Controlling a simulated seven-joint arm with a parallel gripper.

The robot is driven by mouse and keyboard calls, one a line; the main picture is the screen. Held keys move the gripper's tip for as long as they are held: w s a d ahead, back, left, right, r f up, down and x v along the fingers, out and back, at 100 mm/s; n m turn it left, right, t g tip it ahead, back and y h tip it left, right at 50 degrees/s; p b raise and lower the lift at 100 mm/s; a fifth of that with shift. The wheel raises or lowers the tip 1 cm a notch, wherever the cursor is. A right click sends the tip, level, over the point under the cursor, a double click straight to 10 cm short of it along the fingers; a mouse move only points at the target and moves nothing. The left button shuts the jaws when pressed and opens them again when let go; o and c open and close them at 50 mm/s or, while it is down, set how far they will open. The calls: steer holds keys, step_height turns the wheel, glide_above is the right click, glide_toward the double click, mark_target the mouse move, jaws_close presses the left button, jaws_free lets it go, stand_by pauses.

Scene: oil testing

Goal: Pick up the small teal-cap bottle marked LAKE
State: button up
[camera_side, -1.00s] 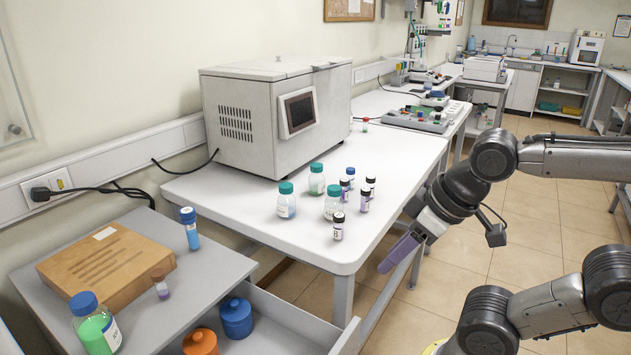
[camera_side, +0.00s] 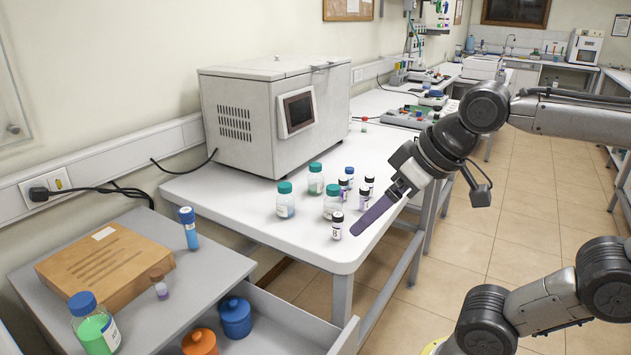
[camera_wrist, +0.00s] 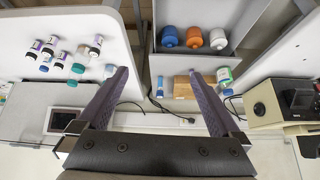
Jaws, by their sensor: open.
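Three teal-cap bottles stand on the white bench in the side view: a front left one (camera_side: 285,201), a back one (camera_side: 316,180) and a front right one (camera_side: 332,203). Their labels are too small to read, so I cannot tell which is marked LAKE. Teal caps also show at the left of the wrist view, one of them on a bottle (camera_wrist: 78,68). My gripper (camera_side: 358,228) is right of the bottles, near the bench's right edge, its purple fingers pointing down and left. In the wrist view my gripper (camera_wrist: 160,75) is open, with nothing held between its fingers.
Several dark-capped vials (camera_side: 337,226) stand close beside the bottles, between them and my gripper. A large white machine (camera_side: 275,115) is behind. An open drawer (camera_side: 290,325) holds a blue jar (camera_side: 235,317) and an orange jar (camera_side: 199,342). The bench front (camera_side: 300,240) is clear.

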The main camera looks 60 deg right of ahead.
steer(key=w+d+r+m+h, duration=0.1)
steer(key=w+d+r, duration=0.2)
steer(key=w+r, duration=0.3)
steer(key=w+d+r+m, duration=0.1)
steer(key=w+d+r, duration=0.15)
steer(key=w, duration=0.55)
steer(key=m+g+h, duration=0.2)
steer(key=m+g, duration=0.2)
steer(key=m, duration=0.2)
glide_above(316, 166)
steer(key=s+a, duration=0.2)
step_height(316, 166, down, 18)
steer(key=shift+t, duration=0.3)
steer(key=x, duration=0.7)
steer(key=shift+s, duration=0.1)
steer(key=shift+s+x, duration=0.15)
steer(key=shift+x, duration=1.25)
steer(key=shift+s+x, duration=0.15)
steer(key=shift+x, duration=1.2)
steer(key=shift+a+f, duration=0.15)
steer(key=shift+a, duration=0.05)
